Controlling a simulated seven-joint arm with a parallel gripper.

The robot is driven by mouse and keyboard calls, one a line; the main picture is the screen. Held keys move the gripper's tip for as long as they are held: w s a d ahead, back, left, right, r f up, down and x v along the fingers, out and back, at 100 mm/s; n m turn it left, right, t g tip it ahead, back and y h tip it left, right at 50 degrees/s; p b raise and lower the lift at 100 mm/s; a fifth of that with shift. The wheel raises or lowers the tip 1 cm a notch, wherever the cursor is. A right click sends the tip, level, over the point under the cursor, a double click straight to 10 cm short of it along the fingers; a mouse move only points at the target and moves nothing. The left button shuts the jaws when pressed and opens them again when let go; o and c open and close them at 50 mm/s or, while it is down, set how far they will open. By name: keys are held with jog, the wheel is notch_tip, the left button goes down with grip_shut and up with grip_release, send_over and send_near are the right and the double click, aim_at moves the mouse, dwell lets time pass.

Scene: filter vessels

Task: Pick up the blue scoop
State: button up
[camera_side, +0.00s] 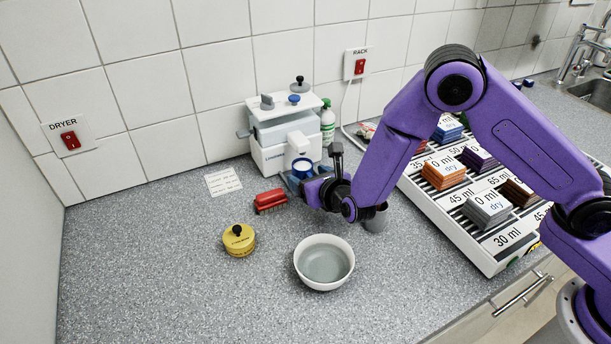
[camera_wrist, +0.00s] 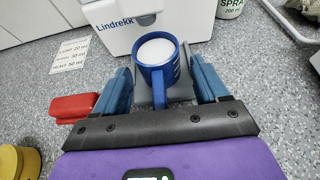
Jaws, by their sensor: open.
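The blue scoop (camera_wrist: 158,62) is a small blue cup with a handle and a white, level-looking fill or interior. It stands upright at the foot of the white machine, and its handle points toward my gripper. In the side view the scoop (camera_side: 302,168) shows as a blue ring, partly behind my gripper (camera_side: 303,185). My gripper (camera_wrist: 162,84) is open in the wrist view, with one blue finger on each side of the handle and apart from it. The lower part of the scoop is partly hidden by the handle.
The white machine (camera_side: 285,130) stands directly behind the scoop. A red brush-like block (camera_side: 270,201) lies just left of my gripper. A labelled rack (camera_side: 470,235) fills the right.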

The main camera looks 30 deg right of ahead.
jog(key=c, duration=1)
